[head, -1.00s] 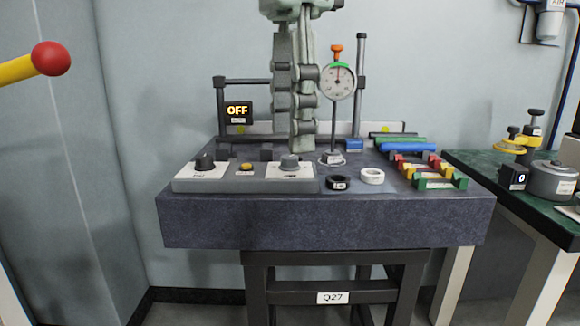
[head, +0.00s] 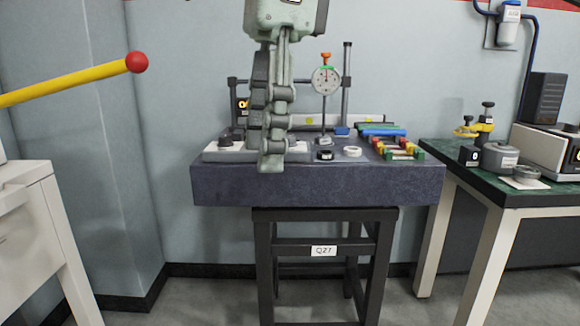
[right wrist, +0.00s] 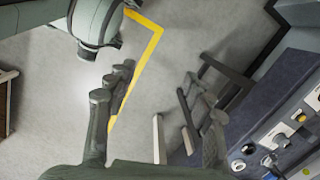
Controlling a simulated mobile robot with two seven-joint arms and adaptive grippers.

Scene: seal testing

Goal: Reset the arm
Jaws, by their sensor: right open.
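My right gripper (head: 272,163) comes down from the top of the head view, grey-green, with its fingers pointing downward. It stands in front of the granite bench (head: 330,187) and hides part of the grey control panel (head: 215,152). In the right wrist view its two fingers (right wrist: 158,108) are spread well apart, with only floor and bench legs seen between them. It is empty. The bench and its panel also show at the right of that view. My left gripper is not in view.
A dial gauge (head: 326,80) stands on the bench, beside a black ring (head: 324,155), a white ring (head: 352,151) and coloured blocks (head: 398,149). A green-topped table (head: 450,160) is at right. A yellow bar with a red ball (head: 136,62) juts in at left.

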